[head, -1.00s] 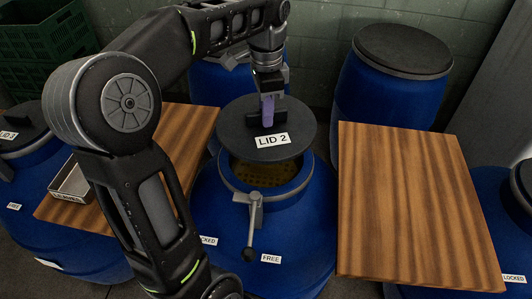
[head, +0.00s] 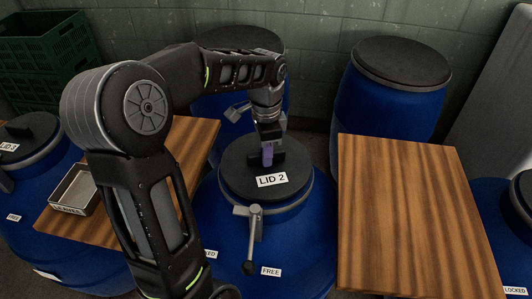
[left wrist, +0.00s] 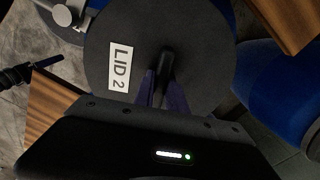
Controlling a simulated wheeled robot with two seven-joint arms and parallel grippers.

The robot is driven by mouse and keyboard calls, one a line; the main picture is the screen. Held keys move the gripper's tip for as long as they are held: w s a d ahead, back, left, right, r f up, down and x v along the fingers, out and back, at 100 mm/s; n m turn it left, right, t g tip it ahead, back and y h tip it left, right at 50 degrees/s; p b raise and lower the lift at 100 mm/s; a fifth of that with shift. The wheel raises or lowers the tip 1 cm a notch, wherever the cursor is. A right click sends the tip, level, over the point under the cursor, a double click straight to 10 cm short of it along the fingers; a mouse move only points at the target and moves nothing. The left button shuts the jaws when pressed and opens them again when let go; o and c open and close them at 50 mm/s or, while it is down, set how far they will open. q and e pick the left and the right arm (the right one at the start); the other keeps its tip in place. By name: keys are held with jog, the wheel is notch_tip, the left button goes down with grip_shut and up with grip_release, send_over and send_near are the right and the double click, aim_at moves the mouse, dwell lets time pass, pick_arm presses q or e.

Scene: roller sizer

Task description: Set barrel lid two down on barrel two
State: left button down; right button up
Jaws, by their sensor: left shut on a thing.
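The black round lid marked LID 2 (head: 240,185) lies over the mouth of the middle blue barrel (head: 300,235) in the head view, and the opening is covered. A thin grey rim shows below the lid's front edge; I cannot tell whether the lid is fully seated. My left gripper (head: 267,157) is shut on the lid's upright handle. In the left wrist view the lid (left wrist: 200,50) fills the upper middle, with the purple fingers (left wrist: 163,92) on its handle. The clamp lever (head: 254,238) hangs at the barrel's front, pointing toward the FREE label (head: 271,271). My right gripper is not seen.
Wooden boards stand left (head: 190,145) and right (head: 405,215) of the barrel. A metal tray (head: 75,190) sits on the left board. Lidded blue barrels stand behind (head: 390,110) and at both sides. Green crates (head: 45,50) are at the back left.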

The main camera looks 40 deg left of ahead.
pick_arm(q)
jog(key=shift+f, duration=0.15)
jog(key=shift+f+b, duration=0.4)
jog(key=shift+f, duration=0.2)
jog(key=c, duration=1.4)
grip_release()
jog(key=shift+o, duration=0.2)
jog(key=shift+r, duration=0.1)
